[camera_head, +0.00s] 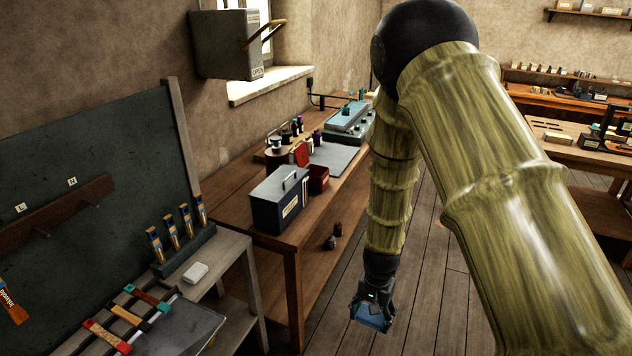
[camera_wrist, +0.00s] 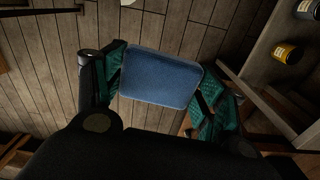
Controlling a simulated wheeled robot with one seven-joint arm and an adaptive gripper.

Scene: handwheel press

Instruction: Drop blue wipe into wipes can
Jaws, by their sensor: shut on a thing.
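The blue wipe (camera_head: 368,318) is a flat, rounded blue pad. In the wrist view the wipe (camera_wrist: 160,78) spans the space between the green-padded fingers. My gripper (camera_head: 373,304) is shut on it and holds it above the plank floor, right of the brown workbench. The gripper (camera_wrist: 163,88) also shows in the wrist view. I cannot tell for sure which container is the wipes can. A red open container (camera_head: 318,178) stands on the workbench beside a raised red panel (camera_head: 301,154), away from my gripper.
A dark blue box (camera_head: 279,200) stands on the workbench (camera_head: 240,218) near its front. Dark bottles (camera_head: 332,240) are on its lower shelf; a yellow can (camera_wrist: 288,53) shows there in the wrist view. The floor (camera_head: 440,300) is clear.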

